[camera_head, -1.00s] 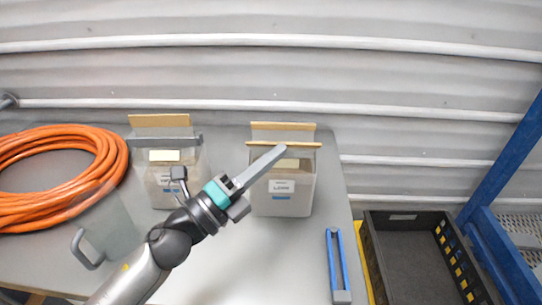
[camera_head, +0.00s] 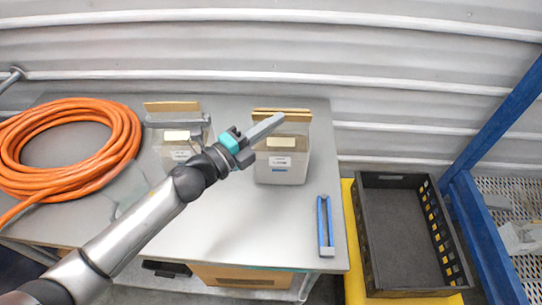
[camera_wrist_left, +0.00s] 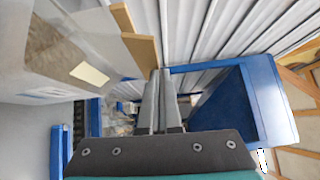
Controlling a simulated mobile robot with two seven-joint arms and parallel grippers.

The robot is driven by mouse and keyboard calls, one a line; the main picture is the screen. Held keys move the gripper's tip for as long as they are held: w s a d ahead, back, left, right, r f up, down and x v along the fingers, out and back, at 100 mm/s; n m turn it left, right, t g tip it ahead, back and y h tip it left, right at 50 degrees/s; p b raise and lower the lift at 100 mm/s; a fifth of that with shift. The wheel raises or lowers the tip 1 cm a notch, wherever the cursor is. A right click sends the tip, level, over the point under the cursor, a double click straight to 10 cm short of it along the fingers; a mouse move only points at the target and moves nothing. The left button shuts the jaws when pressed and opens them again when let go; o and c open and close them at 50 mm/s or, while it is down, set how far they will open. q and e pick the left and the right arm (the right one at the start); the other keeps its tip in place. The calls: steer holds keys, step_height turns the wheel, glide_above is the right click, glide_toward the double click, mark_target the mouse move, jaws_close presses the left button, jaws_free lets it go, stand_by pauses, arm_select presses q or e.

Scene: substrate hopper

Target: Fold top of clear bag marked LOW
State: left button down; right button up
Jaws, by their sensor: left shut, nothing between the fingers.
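A clear bag (camera_head: 282,170) with a small white label and blue mark stands upright at the back right of the table; the label's word is too small to read surely. Two tan strips (camera_head: 283,111) run along its top, close together, one just in front of the other. My left gripper (camera_head: 277,119) is shut and empty, its fingertips just in front of the bag's top, below the strips. In the left wrist view the bag (camera_wrist_left: 40,60) fills the left side, and the strips (camera_wrist_left: 133,35) lie left of the finger tips. Contact cannot be told. My right gripper is not seen.
A second clear bag (camera_head: 177,155) with a tan strip and grey clip bar stands left, partly behind my arm. An orange hose coil (camera_head: 125,150) lies far left. A blue clip (camera_head: 325,225) lies front right. A black crate (camera_head: 400,235) and blue frame (camera_head: 490,240) stand right.

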mark_target(270, 114)
arm_select(q)
steer(key=shift+w, duration=1.7)
